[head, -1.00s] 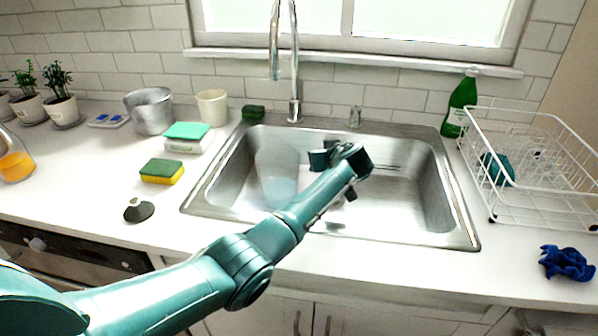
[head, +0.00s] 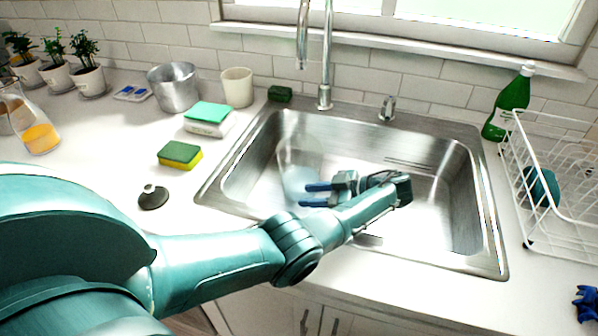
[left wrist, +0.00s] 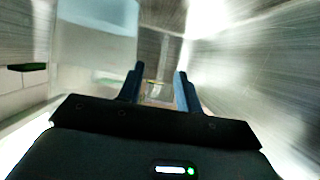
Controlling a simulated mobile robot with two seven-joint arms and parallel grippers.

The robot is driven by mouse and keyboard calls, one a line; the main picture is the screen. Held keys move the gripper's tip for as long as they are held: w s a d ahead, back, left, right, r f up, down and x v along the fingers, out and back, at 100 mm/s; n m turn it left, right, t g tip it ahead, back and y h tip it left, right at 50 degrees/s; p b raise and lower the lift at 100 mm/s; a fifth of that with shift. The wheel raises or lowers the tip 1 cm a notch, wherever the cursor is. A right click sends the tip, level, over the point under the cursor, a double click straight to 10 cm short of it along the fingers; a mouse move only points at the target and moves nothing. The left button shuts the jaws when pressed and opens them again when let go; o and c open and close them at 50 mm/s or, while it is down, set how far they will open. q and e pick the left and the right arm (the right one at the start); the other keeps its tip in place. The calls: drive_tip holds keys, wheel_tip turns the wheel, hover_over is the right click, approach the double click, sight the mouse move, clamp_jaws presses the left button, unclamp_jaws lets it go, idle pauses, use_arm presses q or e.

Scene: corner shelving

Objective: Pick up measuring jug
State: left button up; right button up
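A clear, see-through vessel, which looks like the measuring jug (head: 297,160), stands in the left part of the sink; its lower part looks pale blue. In the left wrist view a blurred translucent shape, likely the same jug (left wrist: 95,40), is at the upper left, off to the side of the fingers. My left gripper (head: 305,195) is inside the sink with its blue fingers pointing left, close to the jug's lower right side. In the left wrist view the left gripper (left wrist: 160,72) has its fingers apart with nothing between them. My right gripper is out of view.
The steel sink (head: 450,190) has raised walls around the gripper, and the faucet (head: 325,60) rises behind it. A sponge (head: 180,155) and a black stopper (head: 153,197) lie left. A white dish rack (head: 560,190) and green bottle (head: 508,105) stand right.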

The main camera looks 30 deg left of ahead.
sight(289, 205)
use_arm(q)
drive_tip(key=p+x, duration=0.1)
drive_tip(key=x, duration=0.2)
drive_tip(key=p+x, duration=0.1)
drive_tip(key=x, duration=0.1)
drive_tip(key=shift+s+a+p, duration=0.3)
drive_tip(key=shift+s, duration=0.05)
drive_tip(key=shift+a+f, duration=0.3)
clamp_jaws()
